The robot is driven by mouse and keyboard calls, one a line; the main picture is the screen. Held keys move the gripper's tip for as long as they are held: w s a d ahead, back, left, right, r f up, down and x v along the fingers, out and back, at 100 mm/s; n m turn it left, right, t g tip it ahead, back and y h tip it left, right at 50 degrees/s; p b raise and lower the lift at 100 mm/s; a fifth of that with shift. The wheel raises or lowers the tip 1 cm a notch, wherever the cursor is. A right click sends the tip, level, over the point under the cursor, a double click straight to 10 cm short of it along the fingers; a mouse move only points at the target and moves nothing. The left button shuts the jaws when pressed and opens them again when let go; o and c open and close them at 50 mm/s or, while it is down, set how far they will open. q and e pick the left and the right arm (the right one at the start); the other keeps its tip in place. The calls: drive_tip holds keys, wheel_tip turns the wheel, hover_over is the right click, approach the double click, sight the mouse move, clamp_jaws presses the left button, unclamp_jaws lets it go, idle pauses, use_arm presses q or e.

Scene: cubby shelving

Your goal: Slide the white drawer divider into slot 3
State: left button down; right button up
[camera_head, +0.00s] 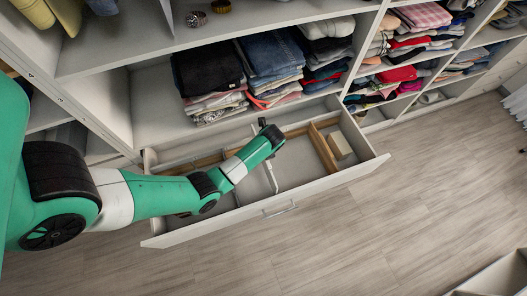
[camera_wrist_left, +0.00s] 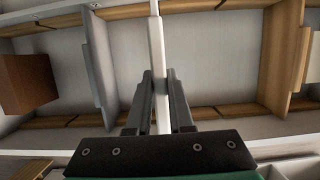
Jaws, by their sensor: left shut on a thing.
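The white drawer divider (camera_wrist_left: 157,45) is a thin white strip seen edge-on in the left wrist view, running front to back across the drawer. My left gripper (camera_wrist_left: 159,82) is shut on it, with a finger on each side. In the head view the divider (camera_head: 271,178) shows below my left wrist, inside the open drawer (camera_head: 290,207). Notched wooden rails (camera_wrist_left: 215,112) run along the drawer's front and back. Whether the divider's ends sit in notches is unclear, and slot numbers cannot be read. My right gripper is out of view.
A grey divider (camera_wrist_left: 101,60) stands left of the held one and a wooden divider (camera_wrist_left: 281,55) right. A brown block (camera_wrist_left: 28,83) lies at the left, and a beige box (camera_head: 340,146) at the right. Folded clothes (camera_head: 270,55) fill the shelf above. The floor (camera_head: 400,215) in front is clear.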

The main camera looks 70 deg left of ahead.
use_arm(q)
drive_tip(key=shift+f+b, duration=1.5)
drive_tip(key=shift+f, duration=0.7)
drive_tip(key=shift+r, duration=0.1)
drive_tip(key=shift+p, duration=0.4)
drive_tip(key=shift+p, duration=0.3)
drive_tip(key=shift+p, duration=0.35)
